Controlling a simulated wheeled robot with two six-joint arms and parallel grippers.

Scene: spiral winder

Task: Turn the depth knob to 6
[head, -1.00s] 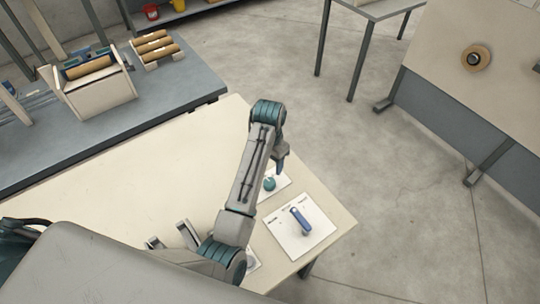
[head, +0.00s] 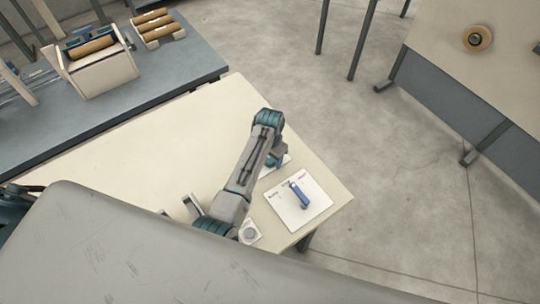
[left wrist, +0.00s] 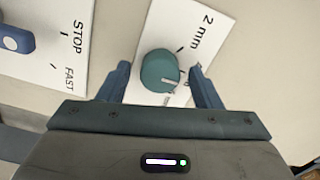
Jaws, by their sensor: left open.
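The depth knob (left wrist: 160,70) is a round teal dial with a white pointer line, on a white plate in the left wrist view. A "2 mm" label (left wrist: 203,30) and a tick mark show at the plate's upper right; other marks are partly hidden by that finger. My left gripper (left wrist: 163,84) is open, with one finger on each side of the knob, apart from it. In the head view my left gripper (head: 276,160) is over the far plate and hides the knob.
A white plate (head: 318,203) with a blue lever (head: 299,194) and STOP and FAST labels lies beside the knob plate. A small plate with a round grey button (head: 249,233) is nearer. The cream table (head: 140,165) is largely bare at left.

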